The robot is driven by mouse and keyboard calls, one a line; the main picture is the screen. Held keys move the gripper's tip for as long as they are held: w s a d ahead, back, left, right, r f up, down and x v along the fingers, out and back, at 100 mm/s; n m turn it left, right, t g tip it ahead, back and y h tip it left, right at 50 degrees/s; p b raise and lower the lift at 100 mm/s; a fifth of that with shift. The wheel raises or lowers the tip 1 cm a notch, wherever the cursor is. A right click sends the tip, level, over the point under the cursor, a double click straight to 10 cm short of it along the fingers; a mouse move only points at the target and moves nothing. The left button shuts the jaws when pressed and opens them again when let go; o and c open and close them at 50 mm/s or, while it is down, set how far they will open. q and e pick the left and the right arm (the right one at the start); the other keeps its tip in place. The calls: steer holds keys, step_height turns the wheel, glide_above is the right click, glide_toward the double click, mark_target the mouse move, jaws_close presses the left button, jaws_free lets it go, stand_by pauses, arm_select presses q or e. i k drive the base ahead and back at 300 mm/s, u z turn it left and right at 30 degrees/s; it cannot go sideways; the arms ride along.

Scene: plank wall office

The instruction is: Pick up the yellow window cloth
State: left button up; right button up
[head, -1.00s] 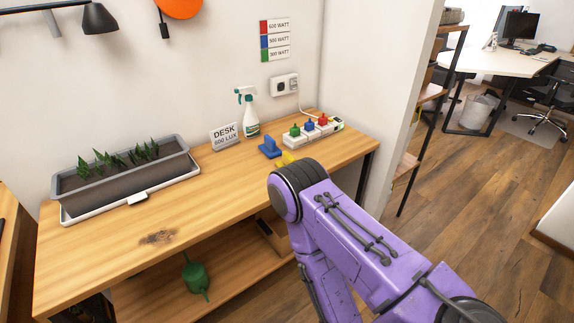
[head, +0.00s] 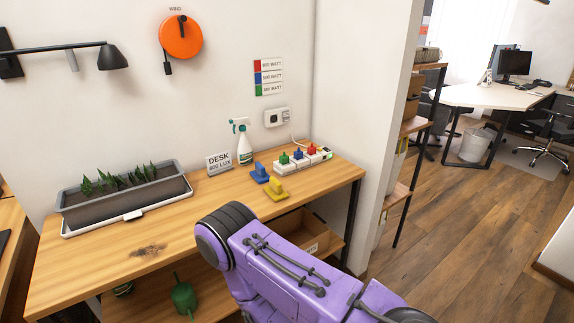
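A small yellow object (head: 277,189), the only yellow item that could be the window cloth, sits on the wooden desk (head: 185,228), toward its right part. It has a flat base with a raised part on top. A similar blue object (head: 260,173) stands just behind it to the left. My purple arm reaches in from the bottom right, in front of the desk, and its dark rounded joint is nearest the desk edge. Neither gripper shows in the head view, and nothing touches the yellow object.
A spray bottle (head: 242,142), a desk sign (head: 219,163) and a power strip (head: 304,159) with coloured plugs stand behind the yellow object. A planter (head: 125,195) fills the desk's left back. A green watering can (head: 184,297) is on the lower shelf.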

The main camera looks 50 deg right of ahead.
mark_target(274, 190)
steer(key=u, duration=0.15)
steer(key=k, duration=0.15)
steer(key=z, duration=0.95)
